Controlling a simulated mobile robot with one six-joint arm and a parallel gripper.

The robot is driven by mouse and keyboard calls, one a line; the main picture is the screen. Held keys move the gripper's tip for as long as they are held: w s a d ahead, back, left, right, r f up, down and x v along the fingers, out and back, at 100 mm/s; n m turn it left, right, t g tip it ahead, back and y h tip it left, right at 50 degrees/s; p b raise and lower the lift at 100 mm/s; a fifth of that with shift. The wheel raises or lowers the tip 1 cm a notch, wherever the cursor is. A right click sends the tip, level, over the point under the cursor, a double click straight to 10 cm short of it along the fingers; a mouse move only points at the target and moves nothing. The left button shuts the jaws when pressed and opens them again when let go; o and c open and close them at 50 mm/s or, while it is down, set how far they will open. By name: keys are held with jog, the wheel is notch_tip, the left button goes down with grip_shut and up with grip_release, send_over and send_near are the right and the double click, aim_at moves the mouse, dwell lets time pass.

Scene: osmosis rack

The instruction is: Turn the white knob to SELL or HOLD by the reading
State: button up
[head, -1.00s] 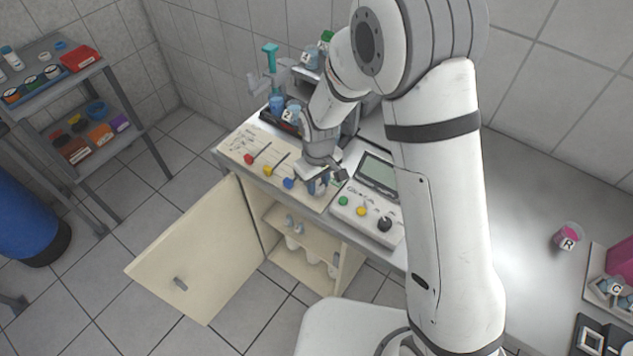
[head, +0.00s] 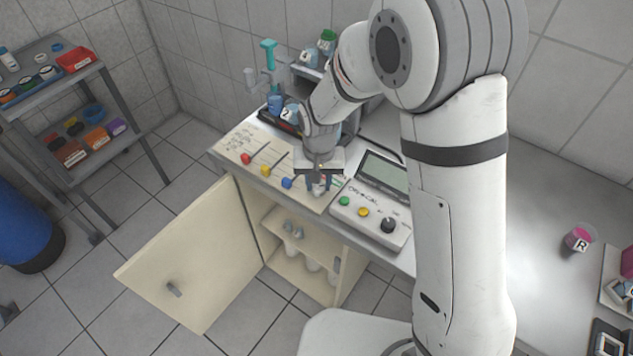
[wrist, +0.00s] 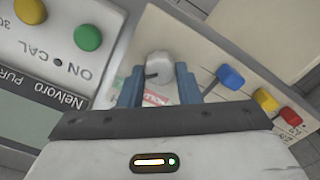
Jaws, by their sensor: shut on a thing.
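The white knob (wrist: 158,66) is on the cream panel (wrist: 215,50) and sits between the two blue fingers of my gripper (wrist: 159,86) in the wrist view. A dark pointer mark shows on the knob's side. My gripper is shut on it. Part of a red and green label shows below the knob, mostly hidden. In the head view my gripper (head: 319,184) is at the right end of the panel and hides the knob. The meter (head: 372,200) stands just right of the panel; its grey screen (head: 384,176) shows no reading I can make out.
Blue (wrist: 230,77), yellow (wrist: 266,99) and red (wrist: 291,116) handles stand along the same panel. The meter's green button (wrist: 88,37) is close to my gripper. An open cabinet door (head: 190,255) hangs below the bench.

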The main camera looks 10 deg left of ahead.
dwell(0.4)
jog(key=o, duration=1)
jog(key=shift+c, duration=0.2)
jog(key=shift+r+b, duration=0.45)
jog(key=shift+r, duration=3.45)
